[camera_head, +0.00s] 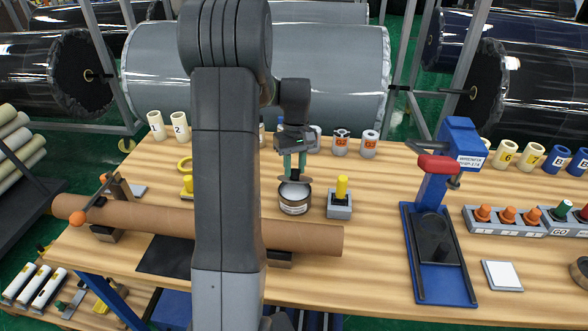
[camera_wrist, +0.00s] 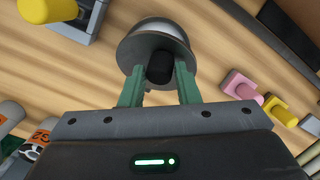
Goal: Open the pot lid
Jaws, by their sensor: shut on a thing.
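The pot (camera_head: 294,207) is a small grey round pot with a white label, upright on the wooden table. Its dark lid (camera_head: 294,179) is just above it, and a pale strip shows between lid and rim. My gripper (camera_head: 295,170) points down over the pot, with its green fingers on either side of the black lid knob. In the wrist view my gripper (camera_wrist: 159,88) is shut on the black knob (camera_wrist: 159,67). The lid's grey disc (camera_wrist: 130,52) hides most of the pot there.
A grey block with a yellow peg (camera_head: 342,187) stands just right of the pot. A long brown tube (camera_head: 310,238) lies in front. A blue press (camera_head: 437,190) is further right, with clear tabletop between.

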